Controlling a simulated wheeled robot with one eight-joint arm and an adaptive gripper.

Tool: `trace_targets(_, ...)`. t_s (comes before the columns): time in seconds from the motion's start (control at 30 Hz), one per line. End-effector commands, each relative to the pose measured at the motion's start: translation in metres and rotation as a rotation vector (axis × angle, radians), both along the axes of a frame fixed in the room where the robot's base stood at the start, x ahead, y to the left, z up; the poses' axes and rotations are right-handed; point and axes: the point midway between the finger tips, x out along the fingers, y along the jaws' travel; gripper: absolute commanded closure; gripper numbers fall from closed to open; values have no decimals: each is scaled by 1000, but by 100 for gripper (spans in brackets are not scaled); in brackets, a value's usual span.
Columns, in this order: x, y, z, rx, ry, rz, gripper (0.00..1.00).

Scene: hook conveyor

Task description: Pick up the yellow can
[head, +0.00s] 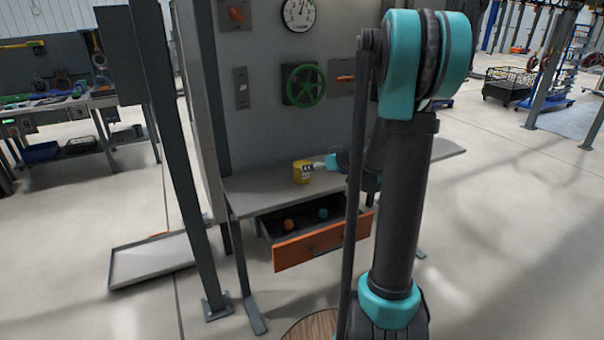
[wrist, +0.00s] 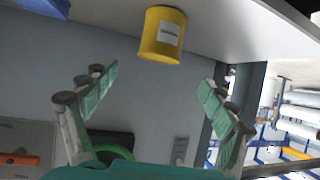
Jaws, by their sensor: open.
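The yellow can (head: 301,173) stands upright on the grey shelf (head: 255,188) in front of the panel. It has a pale label. In the wrist view, the can (wrist: 160,48) shows upside down at the top centre, past the fingertips. My gripper (head: 319,166) is at the can's right side in the head view, at about its height. The gripper (wrist: 159,92) is open and empty, with its green-padded fingers wide apart. The can lies ahead of the gap between them and is not gripped. Contact is too small to tell in the head view.
An open drawer (head: 322,244) with an orange front hangs below the shelf and holds an orange ball (head: 289,224) and a teal ball (head: 323,213). The panel behind carries a green handwheel (head: 304,85) and a gauge (head: 299,13). A grey post (head: 180,160) stands at left.

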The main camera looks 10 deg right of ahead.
Motion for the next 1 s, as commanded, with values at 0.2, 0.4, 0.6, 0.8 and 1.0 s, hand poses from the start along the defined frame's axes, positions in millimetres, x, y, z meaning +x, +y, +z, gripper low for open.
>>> trace_targets(0.2,26,15,-16,-1,1,1,15)
trace_targets(0.4,36,20,-22,-1,1,1,15)
trace_targets(0.6,53,29,-30,-1,1,1,15)
trace_targets(0.8,73,40,-41,0,1,1,15)
trace_targets(1.0,78,42,-44,0,1,0,15)
